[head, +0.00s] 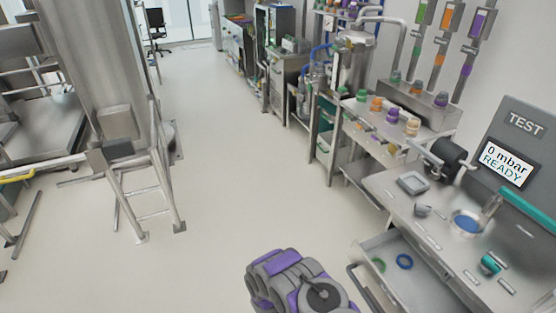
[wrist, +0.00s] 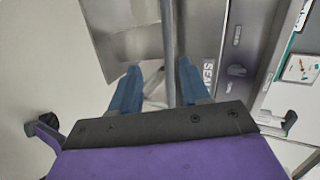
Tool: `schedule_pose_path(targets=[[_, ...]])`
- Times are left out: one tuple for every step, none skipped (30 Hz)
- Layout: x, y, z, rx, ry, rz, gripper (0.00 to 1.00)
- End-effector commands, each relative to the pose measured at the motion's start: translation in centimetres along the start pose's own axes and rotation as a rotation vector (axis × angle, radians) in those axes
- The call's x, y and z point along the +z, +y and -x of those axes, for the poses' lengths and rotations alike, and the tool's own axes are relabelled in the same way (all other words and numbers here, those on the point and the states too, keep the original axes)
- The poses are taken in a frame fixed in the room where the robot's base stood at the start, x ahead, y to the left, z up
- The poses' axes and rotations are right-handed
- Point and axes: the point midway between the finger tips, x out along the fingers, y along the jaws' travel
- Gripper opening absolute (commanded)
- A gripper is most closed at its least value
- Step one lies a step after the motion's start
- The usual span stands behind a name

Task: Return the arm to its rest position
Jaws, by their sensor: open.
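My arm, grey and purple, shows in the head view at the bottom middle, low in front of the workbench. My gripper (wrist: 159,68) shows in the wrist view with its two blue fingers apart and nothing clamped between them. A grey metal bar (wrist: 168,40) runs between the fingers in that view; I cannot tell whether it touches either one. Beside it is a metal front panel (wrist: 204,30) with lettering partly covered by the right finger. In the head view the gripper's fingers are out of sight.
A metal step frame (head: 148,190) stands left. The floor between is clear.

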Motion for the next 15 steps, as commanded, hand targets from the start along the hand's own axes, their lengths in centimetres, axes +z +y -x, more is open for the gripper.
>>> schedule_pose_path(targets=[[1.6, -1.3, 0.0, 0.03, -0.025, 0.014, 0.46], [2.6, -1.9, 0.0, 0.051, -0.042, 0.027, 0.46], [3.7, -2.6, 0.1, 0.082, -0.065, 0.048, 0.46], [4.6, -3.2, 0.3, 0.1, -0.084, 0.064, 0.46], [5.5, -3.9, 0.5, 0.121, -0.103, 0.077, 0.46], [6.6, -4.6, 0.7, 0.147, -0.128, 0.1, 0.46], [7.4, -5.3, 0.9, 0.165, -0.149, 0.118, 0.46], [8.1, -5.9, 1.2, 0.185, -0.169, 0.135, 0.46], [8.9, -6.8, 1.6, 0.208, -0.194, 0.161, 0.46], [9.5, -7.4, 1.9, 0.225, -0.215, 0.181, 0.46], [10.1, -8.1, 2.2, 0.243, -0.236, 0.201, 0.46], [10.8, -9.0, 2.6, 0.263, -0.262, 0.228, 0.46], [11.4, -9.7, 3.0, 0.28, -0.284, 0.248, 0.46], [11.9, -10.4, 3.5, 0.294, -0.308, 0.269, 0.46], [12.5, -11.3, 4.0, 0.312, -0.337, 0.299, 0.46]])
